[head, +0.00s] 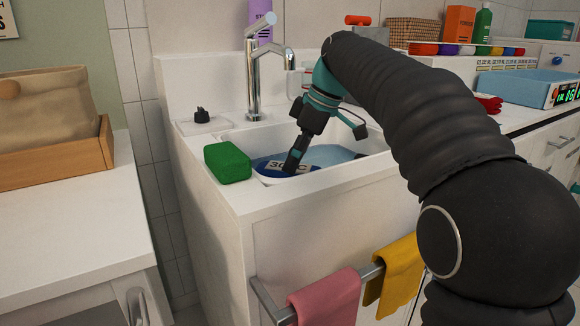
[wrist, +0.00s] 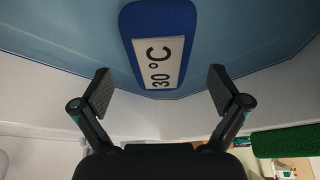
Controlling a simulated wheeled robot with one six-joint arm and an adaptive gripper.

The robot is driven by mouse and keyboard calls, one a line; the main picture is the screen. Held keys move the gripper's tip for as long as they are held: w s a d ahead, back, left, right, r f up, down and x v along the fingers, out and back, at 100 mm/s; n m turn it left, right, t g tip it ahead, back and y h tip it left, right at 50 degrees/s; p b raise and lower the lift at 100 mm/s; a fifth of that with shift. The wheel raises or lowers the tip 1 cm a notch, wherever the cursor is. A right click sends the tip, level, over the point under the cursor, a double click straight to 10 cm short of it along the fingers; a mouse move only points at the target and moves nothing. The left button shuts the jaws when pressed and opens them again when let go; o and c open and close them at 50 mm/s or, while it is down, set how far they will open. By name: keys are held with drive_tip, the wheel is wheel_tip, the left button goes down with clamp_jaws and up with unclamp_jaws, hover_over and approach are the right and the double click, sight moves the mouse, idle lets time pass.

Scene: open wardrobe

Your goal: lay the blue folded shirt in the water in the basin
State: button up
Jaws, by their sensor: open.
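The blue folded shirt (head: 268,173) with a white "30 °C" label lies in the white basin (head: 236,140), at the near-left side of the light blue water (head: 330,154). In the wrist view the shirt (wrist: 158,17) lies against the blue water (wrist: 60,32), its label end toward my gripper. My gripper (head: 291,166) points down over the shirt in the head view and partly covers it. In the wrist view the two fingers of my gripper (wrist: 160,92) are spread wide, one on each side of the label end, with nothing between the pads.
A green block (head: 228,162) sits on the counter at the basin's left rim. The chrome tap (head: 254,75) stands behind the basin. Pink (head: 326,298) and yellow (head: 397,274) towels hang on the front rail.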

drive_tip(key=p+v, duration=0.2)
drive_tip(key=v, duration=0.6)
